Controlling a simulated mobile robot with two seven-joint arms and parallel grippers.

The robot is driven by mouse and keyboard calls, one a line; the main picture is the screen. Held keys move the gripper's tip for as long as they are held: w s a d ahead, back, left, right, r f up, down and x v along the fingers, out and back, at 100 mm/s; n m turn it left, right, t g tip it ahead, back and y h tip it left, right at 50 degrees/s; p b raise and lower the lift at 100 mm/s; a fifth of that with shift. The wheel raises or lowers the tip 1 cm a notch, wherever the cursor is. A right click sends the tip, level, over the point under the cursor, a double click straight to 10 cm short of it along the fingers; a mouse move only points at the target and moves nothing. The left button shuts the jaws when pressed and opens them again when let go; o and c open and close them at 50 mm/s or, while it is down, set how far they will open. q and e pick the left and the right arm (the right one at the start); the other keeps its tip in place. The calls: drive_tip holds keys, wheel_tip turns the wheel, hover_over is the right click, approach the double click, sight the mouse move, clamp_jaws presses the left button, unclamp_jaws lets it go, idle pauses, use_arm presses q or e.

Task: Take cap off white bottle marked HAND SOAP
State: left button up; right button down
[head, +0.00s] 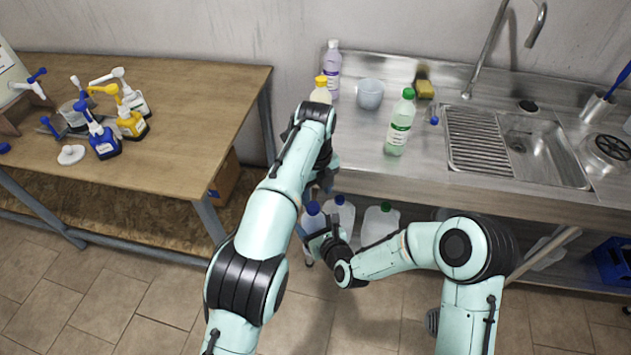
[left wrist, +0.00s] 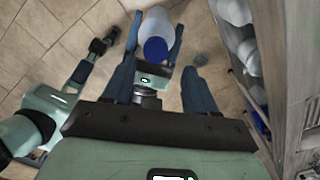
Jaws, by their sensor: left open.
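A white bottle (left wrist: 156,22) with a blue cap (left wrist: 156,50) sits between the fingers of my right gripper (left wrist: 155,40) in the left wrist view, held clear of the shelf. In the head view the blue cap (head: 312,207) shows just above my right gripper (head: 318,232), with much of the bottle hidden. I cannot read any label on it. My left gripper (head: 325,182) is open and empty in front of the counter edge, above the capped bottle. Its two fingers (left wrist: 158,88) point toward the cap and stand apart from it.
White jugs, one with a blue cap (head: 341,213) and one with a green cap (head: 380,222), stand under the steel counter (head: 400,185). A green-capped bottle (head: 399,125) and a clear cup (head: 370,94) stand on it. A wooden table (head: 190,140) with pump bottles is at left.

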sight(317, 206)
use_arm(q)
drive_tip(key=shift+f, duration=2.3)
clamp_jaws()
drive_tip(key=shift+d, duration=0.1)
